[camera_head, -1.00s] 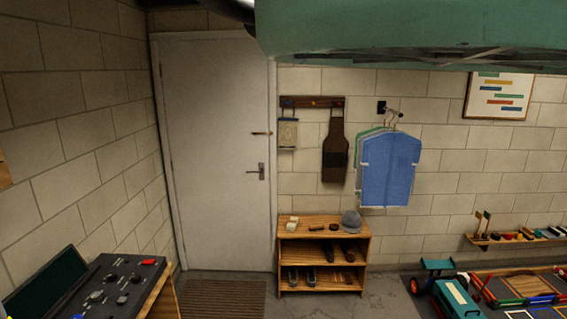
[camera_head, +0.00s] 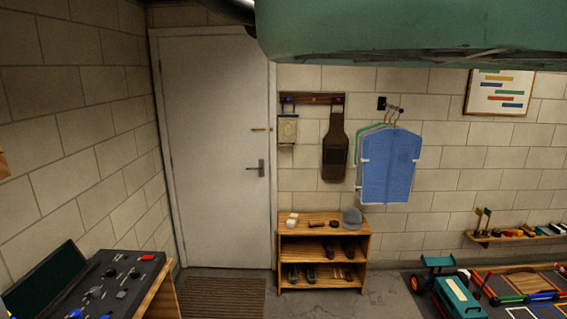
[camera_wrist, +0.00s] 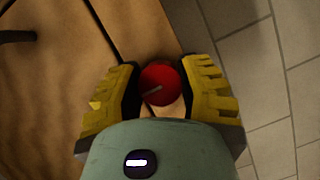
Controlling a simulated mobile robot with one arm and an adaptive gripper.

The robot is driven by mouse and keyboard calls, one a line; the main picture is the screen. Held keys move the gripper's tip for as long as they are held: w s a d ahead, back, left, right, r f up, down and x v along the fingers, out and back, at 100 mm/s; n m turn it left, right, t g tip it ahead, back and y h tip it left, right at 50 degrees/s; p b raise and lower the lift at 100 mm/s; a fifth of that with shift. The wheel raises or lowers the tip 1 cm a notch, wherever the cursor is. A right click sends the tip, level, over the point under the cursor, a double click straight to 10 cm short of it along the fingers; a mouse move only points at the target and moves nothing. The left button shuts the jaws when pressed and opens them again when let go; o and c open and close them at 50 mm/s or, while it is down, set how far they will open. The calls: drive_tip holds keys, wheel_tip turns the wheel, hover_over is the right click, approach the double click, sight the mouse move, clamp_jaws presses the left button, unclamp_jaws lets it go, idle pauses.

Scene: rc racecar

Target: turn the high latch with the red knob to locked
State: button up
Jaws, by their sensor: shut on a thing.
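The red knob (camera_wrist: 160,84) shows in the wrist view as a round red cap with a pale line across its lower left part. My gripper (camera_wrist: 161,92) has its two yellow ridged fingers on either side of the knob and is shut on it. Behind the knob is a tan wood-like panel (camera_wrist: 62,85) with a dark seam. The body of the latch is mostly hidden by the knob and fingers. My gripper and the red knob do not show in the head view.
A dark handle (camera_wrist: 18,36) is at the upper left of the wrist view, and a block wall (camera_wrist: 285,75) is at right. The head view shows a white door (camera_head: 212,200), a shoe shelf (camera_head: 322,247), hanging blue clothing (camera_head: 388,168) and a control panel (camera_head: 100,280).

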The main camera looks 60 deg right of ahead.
drive_tip(key=o, duration=1.2)
drive_tip(key=shift+v, duration=3.7)
